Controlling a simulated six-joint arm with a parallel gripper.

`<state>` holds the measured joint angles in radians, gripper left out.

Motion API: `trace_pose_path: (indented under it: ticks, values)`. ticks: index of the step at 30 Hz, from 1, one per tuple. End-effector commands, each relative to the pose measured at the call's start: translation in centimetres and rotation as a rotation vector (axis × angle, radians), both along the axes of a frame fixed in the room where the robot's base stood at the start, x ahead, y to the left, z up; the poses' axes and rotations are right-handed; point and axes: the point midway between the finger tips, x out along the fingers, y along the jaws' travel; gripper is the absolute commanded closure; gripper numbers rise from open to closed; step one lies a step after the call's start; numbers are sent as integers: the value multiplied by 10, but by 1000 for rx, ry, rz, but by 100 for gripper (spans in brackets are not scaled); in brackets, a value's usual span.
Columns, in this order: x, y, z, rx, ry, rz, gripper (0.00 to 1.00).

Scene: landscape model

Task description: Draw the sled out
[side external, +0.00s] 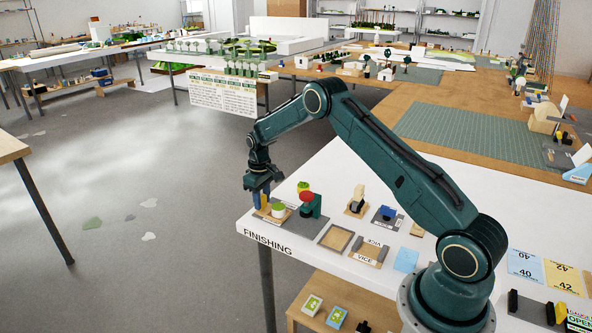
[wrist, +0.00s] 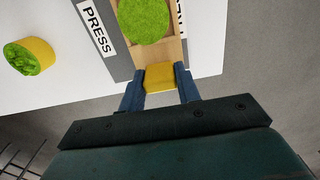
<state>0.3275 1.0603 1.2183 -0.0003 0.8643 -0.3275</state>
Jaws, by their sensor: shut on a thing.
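The sled (wrist: 173,50) is a light wooden slide with a yellow block at its near end, which I take as its handle (wrist: 166,77). A round green-topped piece (wrist: 145,18) sits on the sled. My gripper (wrist: 163,82) is shut on the yellow block, one blue finger on each side. In the side view my gripper (side external: 262,196) is at the far left corner of the white table, beside the green-topped piece (side external: 278,209). The press (side external: 312,206), dark green with a red top (side external: 306,196), stands just right of that piece. The fingers partly hide the handle there.
The table edge is close to my gripper, with open floor beyond.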

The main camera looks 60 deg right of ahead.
Motion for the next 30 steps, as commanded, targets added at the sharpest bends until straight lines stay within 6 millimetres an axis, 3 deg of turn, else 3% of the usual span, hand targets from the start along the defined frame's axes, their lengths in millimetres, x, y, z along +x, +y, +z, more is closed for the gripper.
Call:
trace_pose_path:
  ticks: [13, 14, 17, 30]
  values:
    - [10, 0, 2, -3, -12, 1, 100]
    - [10, 0, 2, -3, -12, 1, 63]
    - [9, 0, 2, -3, -10, 1, 45]
    - [7, 0, 5, -1, -3, 0, 45]
